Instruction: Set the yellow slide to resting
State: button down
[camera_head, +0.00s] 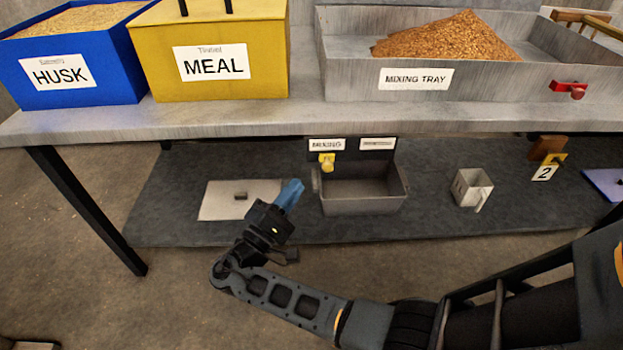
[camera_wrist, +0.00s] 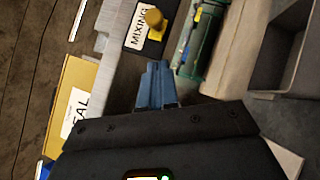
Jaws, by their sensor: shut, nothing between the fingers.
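The yellow slide (camera_head: 327,162) is a small knob under the shelf edge, just below the MIXING label (camera_head: 326,144). A second white label (camera_head: 377,143) is to its right, its text too small to read. In the wrist view the yellow slide (camera_wrist: 154,20) is beside the MIXING label (camera_wrist: 139,27), beyond my fingertips. My gripper (camera_head: 290,192) has blue fingers, shut and empty, to the left of and below the slide in the head view. The fingers also show in the wrist view (camera_wrist: 156,80), apart from the slide.
A grey bin (camera_head: 362,192) stands below the slide. A flat plate (camera_head: 240,200) lies to its left, and a small metal cup (camera_head: 471,187) to its right. The table top (camera_head: 280,117) overhangs them. A green cylinder (camera_wrist: 204,40) shows in the wrist view.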

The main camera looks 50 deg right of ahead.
jog(key=shift+s+d+r, duration=0.55)
jog(key=shift+s+d, duration=0.15)
jog(key=shift+d, duration=0.2)
jog(key=shift+s+d+r, duration=0.5)
jog(key=shift+s+d, duration=0.15)
jog(key=shift+d, duration=0.2)
jog(key=s+d+p, duration=0.5)
jog(key=s+d, duration=0.2)
jog(key=s, duration=0.2)
jog(key=shift+s+d, duration=0.1)
